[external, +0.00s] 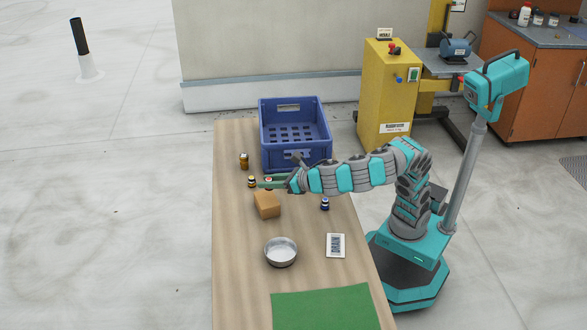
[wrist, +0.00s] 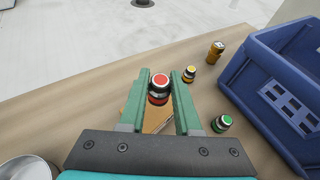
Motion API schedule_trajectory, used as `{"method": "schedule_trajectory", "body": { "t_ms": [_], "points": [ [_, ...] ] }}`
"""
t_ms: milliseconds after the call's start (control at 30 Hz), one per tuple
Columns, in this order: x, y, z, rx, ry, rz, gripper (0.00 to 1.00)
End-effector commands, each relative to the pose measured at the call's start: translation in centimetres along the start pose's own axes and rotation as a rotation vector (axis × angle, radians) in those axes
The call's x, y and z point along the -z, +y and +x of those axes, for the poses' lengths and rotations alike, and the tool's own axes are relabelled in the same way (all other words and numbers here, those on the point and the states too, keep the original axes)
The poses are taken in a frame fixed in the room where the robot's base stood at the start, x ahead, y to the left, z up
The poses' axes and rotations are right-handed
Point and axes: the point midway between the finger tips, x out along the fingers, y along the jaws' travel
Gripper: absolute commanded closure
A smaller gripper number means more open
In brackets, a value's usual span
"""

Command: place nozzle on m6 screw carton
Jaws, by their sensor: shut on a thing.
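My gripper (external: 274,183) is shut on a small dark nozzle with a red top (wrist: 158,86). In the wrist view the nozzle stands between the green fingertips (wrist: 159,84). In the external view its red top (external: 268,181) shows at the finger ends. The brown carton (external: 267,205) sits on the table just in front of the gripper in the external view. Part of the carton (wrist: 155,122) shows low between the fingers in the wrist view. The nozzle appears to be above table level; I cannot tell its exact height over the carton.
A blue-topped piece (external: 325,204), metal bowl (external: 281,256), drain card (external: 335,245) and green mat (external: 325,308) are also on the table.

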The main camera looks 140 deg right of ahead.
Motion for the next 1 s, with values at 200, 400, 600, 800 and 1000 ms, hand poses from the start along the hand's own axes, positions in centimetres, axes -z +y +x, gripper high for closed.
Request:
{"method": "schedule_trajectory", "body": {
  "t_ms": [200,400,600,800,1000],
  "points": [
    [0.0,0.8,0.7,0.002,0.001,0.000,1.00],
    [2.0,0.8,1.5,0.001,0.000,-0.003,1.00],
    [3.1,0.7,2.0,0.001,0.000,0.000,1.00],
    [3.1,0.8,2.0,0.001,0.000,0.000,1.00],
    [3.4,0.8,2.1,0.000,0.000,0.000,0.57]
  ]
}}
